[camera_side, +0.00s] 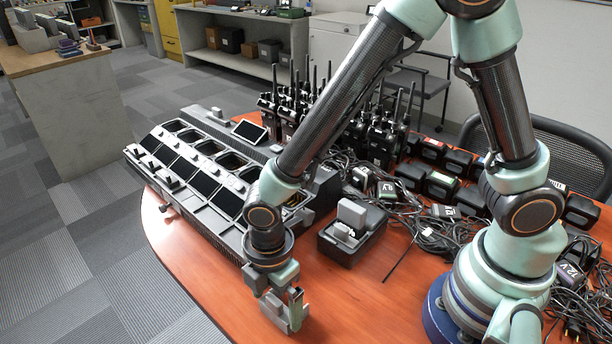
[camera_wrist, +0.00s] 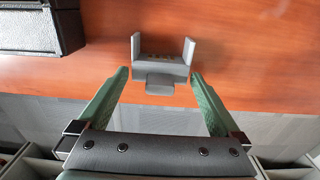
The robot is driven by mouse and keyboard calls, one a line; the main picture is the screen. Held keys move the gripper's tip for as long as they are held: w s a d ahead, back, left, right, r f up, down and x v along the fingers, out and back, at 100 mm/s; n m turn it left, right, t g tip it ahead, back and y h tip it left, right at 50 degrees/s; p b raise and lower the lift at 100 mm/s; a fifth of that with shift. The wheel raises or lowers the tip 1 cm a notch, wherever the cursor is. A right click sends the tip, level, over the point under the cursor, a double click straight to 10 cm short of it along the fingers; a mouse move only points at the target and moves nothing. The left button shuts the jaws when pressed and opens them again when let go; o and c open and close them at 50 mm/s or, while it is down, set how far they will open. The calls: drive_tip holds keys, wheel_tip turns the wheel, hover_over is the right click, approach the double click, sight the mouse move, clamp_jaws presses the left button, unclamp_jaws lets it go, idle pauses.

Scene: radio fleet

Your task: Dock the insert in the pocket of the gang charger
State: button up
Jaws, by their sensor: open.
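The insert (camera_wrist: 160,72) is a grey U-shaped piece with two upright side walls and a small front tab. It lies on the orange table near its edge, as the wrist view shows. My gripper (camera_wrist: 159,76) is open, with its green fingers pointing toward the insert and one fingertip near each side; I cannot tell whether they touch it. In the side view my gripper (camera_side: 284,304) is low at the table's front edge. The gang charger (camera_side: 255,155) is a long dark unit with rows of bays on the left of the table. My arm hides part of its near end.
A small black box (camera_side: 345,249) holding grey pieces stands right of the charger. Radios with antennas (camera_side: 380,135), dark battery packs (camera_side: 440,186) and tangled cables (camera_side: 430,235) crowd the back and right. A dark box corner (camera_wrist: 35,28) shows in the wrist view. The front table strip is fairly clear.

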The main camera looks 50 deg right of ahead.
sight(274, 298)
drive_tip(key=c, duration=1.1)
drive_tip(key=shift+r, duration=0.15)
wheel_tip(274, 298, up, 19)
drive_tip(key=w+d+f, duration=0.1)
drive_tip(key=w+d, duration=0.4)
drive_tip(key=w, duration=0.3)
drive_tip(key=w+d+f, duration=0.1)
drive_tip(key=w+d, duration=0.5)
drive_tip(key=w, duration=0.2)
drive_tip(key=w+d+f, duration=0.1)
drive_tip(key=w+d, duration=0.4)
drive_tip(key=w, duration=0.4)
drive_tip(key=shift+d+f, duration=0.2)
drive_tip(key=shift+d, duration=0.1)
